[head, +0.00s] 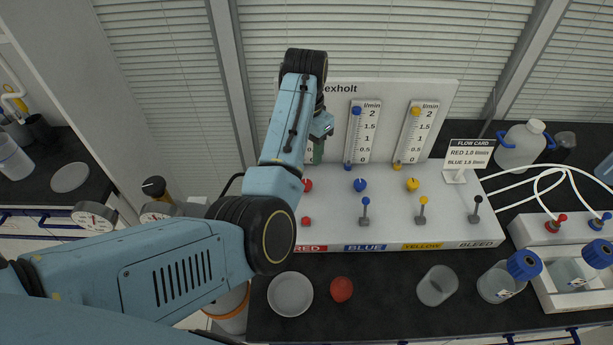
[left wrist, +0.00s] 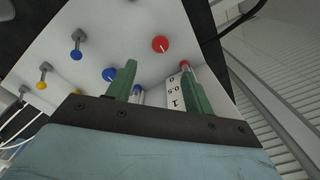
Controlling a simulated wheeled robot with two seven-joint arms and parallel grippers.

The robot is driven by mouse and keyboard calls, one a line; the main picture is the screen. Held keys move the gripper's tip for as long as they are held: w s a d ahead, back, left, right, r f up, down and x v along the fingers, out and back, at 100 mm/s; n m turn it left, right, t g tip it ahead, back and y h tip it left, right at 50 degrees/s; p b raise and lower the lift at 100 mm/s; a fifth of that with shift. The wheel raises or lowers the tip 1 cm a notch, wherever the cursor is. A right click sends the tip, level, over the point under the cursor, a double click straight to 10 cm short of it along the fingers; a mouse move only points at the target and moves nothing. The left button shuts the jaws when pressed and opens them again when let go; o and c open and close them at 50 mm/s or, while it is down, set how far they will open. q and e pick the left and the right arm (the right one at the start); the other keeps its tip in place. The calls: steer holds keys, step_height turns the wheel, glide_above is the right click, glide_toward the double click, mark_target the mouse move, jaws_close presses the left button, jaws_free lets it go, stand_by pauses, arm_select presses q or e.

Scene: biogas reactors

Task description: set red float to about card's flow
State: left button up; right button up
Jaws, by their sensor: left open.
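The white flow panel (head: 388,125) stands at the back with scaled tubes. The red tube's scale (head: 309,153) is mostly hidden behind my left arm, and I cannot see its red float. My left gripper (head: 318,152) is open in front of it. In the left wrist view the open green fingers (left wrist: 158,66) have the red tube's scale (left wrist: 174,92) by one finger. The red knob (head: 307,185) sits below; it also shows in the left wrist view (left wrist: 160,44). The flow card (head: 469,155) lists RED and BLUE in l/min; its digits are too small to be sure of.
Blue float (head: 356,111) and yellow float (head: 416,111) sit high on their tubes. Blue knob (head: 360,185), yellow knob (head: 412,184) and levers stand close by. A dish (head: 290,294), red object (head: 341,289) and beaker (head: 437,286) lie in front. White tubing is at right.

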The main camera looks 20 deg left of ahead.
mark_target(306, 183)
arm_select(q)
step_height(306, 183, down, 11)
steer(key=shift+f+b, duration=0.15)
steer(key=shift+b, duration=0.35)
steer(key=shift+c, duration=0.4)
steer(key=c, duration=0.9)
